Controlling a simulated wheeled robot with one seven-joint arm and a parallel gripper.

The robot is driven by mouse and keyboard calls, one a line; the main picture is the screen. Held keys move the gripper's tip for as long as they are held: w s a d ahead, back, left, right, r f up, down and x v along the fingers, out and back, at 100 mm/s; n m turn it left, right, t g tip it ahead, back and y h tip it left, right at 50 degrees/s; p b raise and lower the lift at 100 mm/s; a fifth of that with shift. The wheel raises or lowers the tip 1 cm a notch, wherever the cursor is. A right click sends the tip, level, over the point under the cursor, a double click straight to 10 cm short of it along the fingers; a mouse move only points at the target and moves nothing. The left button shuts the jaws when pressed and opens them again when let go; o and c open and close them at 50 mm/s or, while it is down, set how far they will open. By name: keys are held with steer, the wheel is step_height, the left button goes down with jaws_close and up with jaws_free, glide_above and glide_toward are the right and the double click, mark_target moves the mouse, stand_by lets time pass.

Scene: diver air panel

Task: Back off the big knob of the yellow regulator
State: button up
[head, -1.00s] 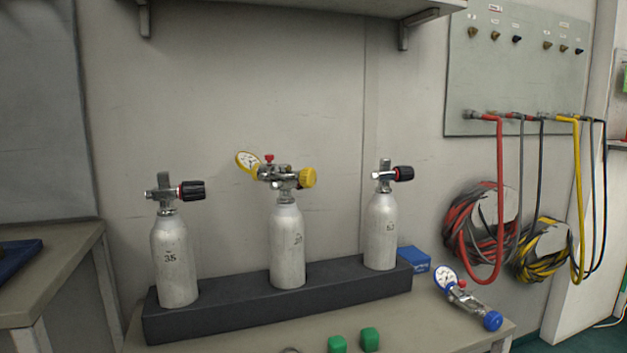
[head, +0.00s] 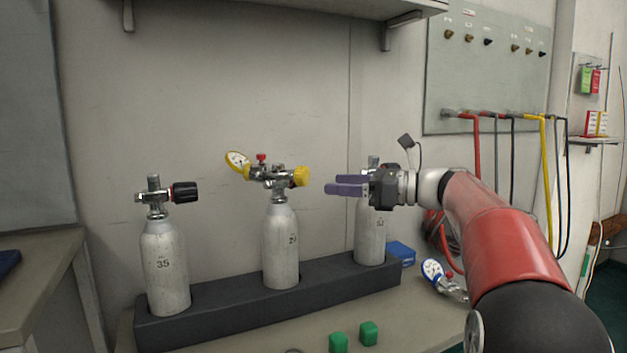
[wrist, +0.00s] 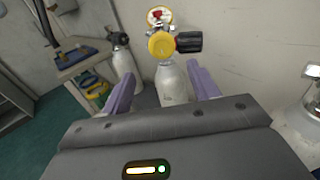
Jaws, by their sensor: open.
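The yellow regulator, with a yellow-rimmed gauge (head: 237,161) and a small red knob (head: 261,157), is mounted on the middle cylinder (head: 281,245). Its big yellow knob (head: 300,176) faces right, toward my gripper (head: 328,184). My gripper is open and empty, its purple fingers pointing left at about knob height, a short gap away from the knob. In the wrist view the yellow knob (wrist: 161,45) appears face-on beyond the fingers, above the silver cylinder (wrist: 173,86), with a black valve handwheel (wrist: 188,42) beside it.
Cylinder 35 (head: 165,265) stands left and another cylinder (head: 370,238) stands right, partly behind my gripper, in a dark rack (head: 215,310). A blue regulator (head: 433,272), blue box (head: 400,253) and green blocks (head: 368,333) are on the bench. A shelf (head: 290,5) hangs above.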

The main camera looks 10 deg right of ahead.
mark_target(307, 178)
steer(key=x, duration=0.7)
steer(key=shift+w+r, duration=0.3)
steer(key=shift+r, duration=0.1)
steer(key=c, duration=1)
steer(key=shift+o, duration=0.2)
